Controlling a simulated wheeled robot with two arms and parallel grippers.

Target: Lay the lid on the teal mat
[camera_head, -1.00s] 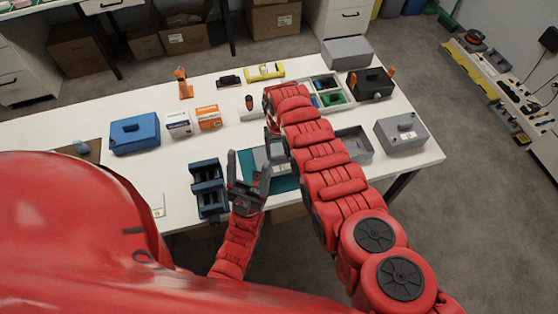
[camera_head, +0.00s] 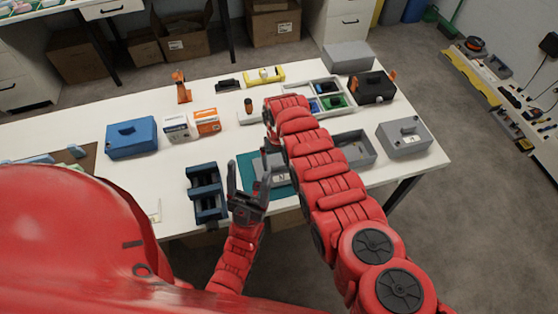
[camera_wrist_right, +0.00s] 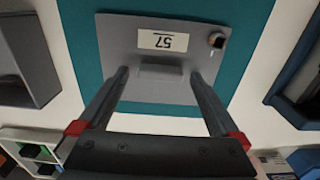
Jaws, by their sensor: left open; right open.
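The lid (camera_wrist_right: 150,90) is a flat grey plate with a raised block handle, a white label reading 57 and a small dark knob. It lies flat over the teal mat (camera_wrist_right: 253,40), which shows around it. In the head view the lid (camera_head: 274,187) is partly hidden by my right arm, and the mat (camera_head: 246,164) shows to its left. My right gripper (camera_wrist_right: 157,75) is open, its fingers on either side of the handle with visible gaps. My left gripper (camera_head: 246,185) is open and empty at the table's front edge, left of the lid.
A blue rack (camera_head: 206,192) stands left of the mat. An open grey box (camera_head: 362,152) is right of my right arm, with a closed grey box (camera_head: 404,138) beyond. A blue box (camera_head: 131,138), small cartons (camera_head: 207,121) and a divided tray (camera_head: 340,108) stand farther back.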

